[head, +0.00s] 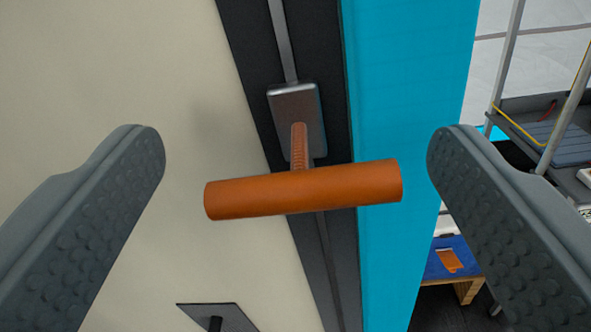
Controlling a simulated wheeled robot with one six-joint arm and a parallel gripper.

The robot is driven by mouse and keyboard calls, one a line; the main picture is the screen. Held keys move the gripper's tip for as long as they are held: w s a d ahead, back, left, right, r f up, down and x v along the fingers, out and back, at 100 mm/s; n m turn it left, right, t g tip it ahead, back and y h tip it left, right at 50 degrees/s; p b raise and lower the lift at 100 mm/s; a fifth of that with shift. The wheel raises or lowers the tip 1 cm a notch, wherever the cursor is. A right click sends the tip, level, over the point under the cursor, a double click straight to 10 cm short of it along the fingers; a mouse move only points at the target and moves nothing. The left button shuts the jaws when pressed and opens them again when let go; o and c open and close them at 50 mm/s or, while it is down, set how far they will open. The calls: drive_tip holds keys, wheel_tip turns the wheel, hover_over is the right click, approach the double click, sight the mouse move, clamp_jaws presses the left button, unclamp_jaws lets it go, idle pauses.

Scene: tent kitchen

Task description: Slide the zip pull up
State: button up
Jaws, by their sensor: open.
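The zip pull is an orange T-shaped handle (305,190) on a short ribbed stem, fixed to a grey metal slider (297,105). The slider sits on a grey zip track (281,40) that runs down a black strip (320,60), slightly tilted in the picture. The track shows both above and below the slider. My gripper (297,150) is open, one finger to the left and one to the right of the orange handle. Neither finger appears to touch the handle, and there is a gap at each end of its bar.
A cream panel (110,60) lies left of the strip, a bright blue panel (410,90) right of it. A dark plate with a knob (215,318) is low on the cream panel. At right stand a metal-framed cart (545,130) and a blue-topped low table (455,258).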

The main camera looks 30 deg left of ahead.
drive_tip(key=v, duration=1.6)
drive_tip(key=shift+s, duration=0.35)
drive_tip(key=shift+d+r, duration=0.1)
drive_tip(key=s+a+r+m+t+h, duration=0.25)
drive_tip(key=s+h, duration=0.25)
drive_tip(key=s, duration=1.2)
drive_tip(key=s+a+f+g, duration=0.1)
drive_tip(key=s+f, duration=0.5)
drive_tip(key=s, duration=0.3)
drive_tip(key=s+a+f+g+h, duration=0.1)
drive_tip(key=s+a+f, duration=0.1)
drive_tip(key=s+f, duration=0.4)
drive_tip(key=s, duration=0.3)
drive_tip(key=shift+s+a+f+n, duration=0.2)
drive_tip(key=shift+s+f+n, duration=0.15)
drive_tip(key=shift+f, duration=0.05)
